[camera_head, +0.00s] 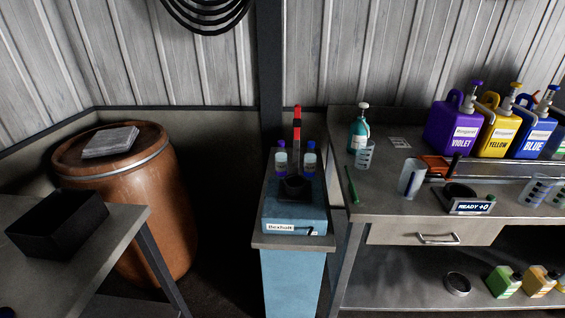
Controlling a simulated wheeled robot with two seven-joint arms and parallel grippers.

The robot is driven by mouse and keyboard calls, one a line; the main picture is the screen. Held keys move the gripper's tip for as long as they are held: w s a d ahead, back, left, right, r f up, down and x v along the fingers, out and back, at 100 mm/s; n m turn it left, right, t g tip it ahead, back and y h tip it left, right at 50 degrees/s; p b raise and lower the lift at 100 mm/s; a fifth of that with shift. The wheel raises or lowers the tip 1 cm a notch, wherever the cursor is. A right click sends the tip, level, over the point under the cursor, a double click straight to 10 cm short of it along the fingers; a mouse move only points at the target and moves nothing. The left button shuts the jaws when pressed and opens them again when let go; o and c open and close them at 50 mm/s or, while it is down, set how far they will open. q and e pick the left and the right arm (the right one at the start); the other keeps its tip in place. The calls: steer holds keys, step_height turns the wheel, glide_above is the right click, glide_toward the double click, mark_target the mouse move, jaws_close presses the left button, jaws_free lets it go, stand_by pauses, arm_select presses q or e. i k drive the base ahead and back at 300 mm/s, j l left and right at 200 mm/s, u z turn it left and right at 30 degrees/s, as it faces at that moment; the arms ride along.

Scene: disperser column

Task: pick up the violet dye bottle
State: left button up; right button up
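A violet jug labelled VIOLET (453,129) with a pump top stands upright at the back of the right-hand bench, left of a yellow jug. A small bottle with a violet cap (281,160) stands upright on the blue dispersing machine (290,215) in the middle, left of a similar bottle with a blue cap (310,160). I cannot tell which of the two violet items the task names. Neither of my grippers is in view.
A yellow jug (496,130) and a blue jug (534,135) stand beside the violet one. A teal pump bottle (358,135), beakers and a READY display (470,207) share the bench (385,205). At left are a rusty drum (165,190) and a black bin (55,225).

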mark_target(281, 154)
steer(key=i+j+z, duration=0.45)
steer(key=j, duration=0.15)
steer(key=i+j+z, duration=0.2)
steer(key=j, duration=0.15)
steer(key=j+z, duration=0.2)
steer(key=j, duration=0.15)
steer(key=z, duration=0.4)
